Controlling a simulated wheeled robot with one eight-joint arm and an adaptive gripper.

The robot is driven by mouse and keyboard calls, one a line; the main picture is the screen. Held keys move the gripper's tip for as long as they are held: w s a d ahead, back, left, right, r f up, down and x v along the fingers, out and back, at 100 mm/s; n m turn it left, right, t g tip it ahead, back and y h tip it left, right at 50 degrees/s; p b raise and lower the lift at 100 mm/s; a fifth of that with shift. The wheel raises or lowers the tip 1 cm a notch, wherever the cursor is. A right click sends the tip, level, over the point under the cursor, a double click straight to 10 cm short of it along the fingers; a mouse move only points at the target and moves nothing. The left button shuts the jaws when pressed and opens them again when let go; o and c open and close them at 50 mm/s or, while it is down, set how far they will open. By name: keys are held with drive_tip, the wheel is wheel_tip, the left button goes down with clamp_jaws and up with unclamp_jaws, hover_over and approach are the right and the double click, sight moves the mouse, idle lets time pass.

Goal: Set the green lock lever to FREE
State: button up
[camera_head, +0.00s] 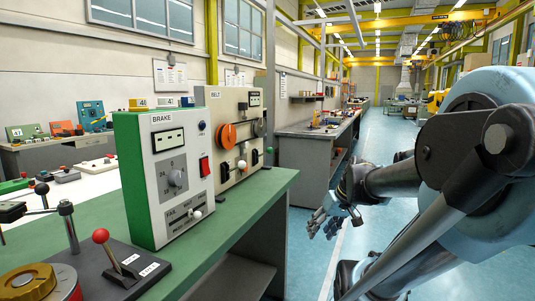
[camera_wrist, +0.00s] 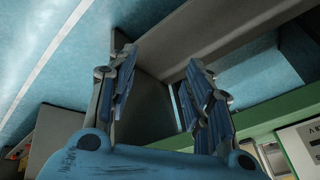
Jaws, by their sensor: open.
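I cannot make out a green lock lever or a FREE label in either view. A red-knobbed lever (camera_head: 102,240) stands tilted on a dark base with small white labels too small to read, at the near left. My gripper (camera_head: 330,222) hangs over the blue floor, right of the green bench and apart from these levers. In the wrist view my gripper (camera_wrist: 160,58) has its fingers spread with nothing between them.
The green-topped bench (camera_head: 235,205) carries a green-sided BRAKE panel (camera_head: 178,175) and a cream BELT panel (camera_head: 225,170). A yellow round dial (camera_head: 28,282) sits at the near left. A grey bench (camera_head: 300,155) stands behind.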

drive_tip(key=w+a+r+n+y, duration=0.25)
drive_tip(key=w+a+r, duration=0.2)
drive_tip(key=w, duration=0.35)
drive_tip(key=n+t+y, duration=0.4)
drive_tip(key=t+y, duration=0.3)
drive_tip(key=y, duration=0.1)
approach(270, 150)
drive_tip(key=x, duration=0.7)
drive_tip(key=w+x, duration=0.1)
drive_tip(key=x, duration=0.3)
drive_tip(key=shift+w+d+f, duration=0.2)
drive_tip(key=shift+d, duration=0.05)
clamp_jaws()
drive_tip(key=shift+w+a, duration=0.1)
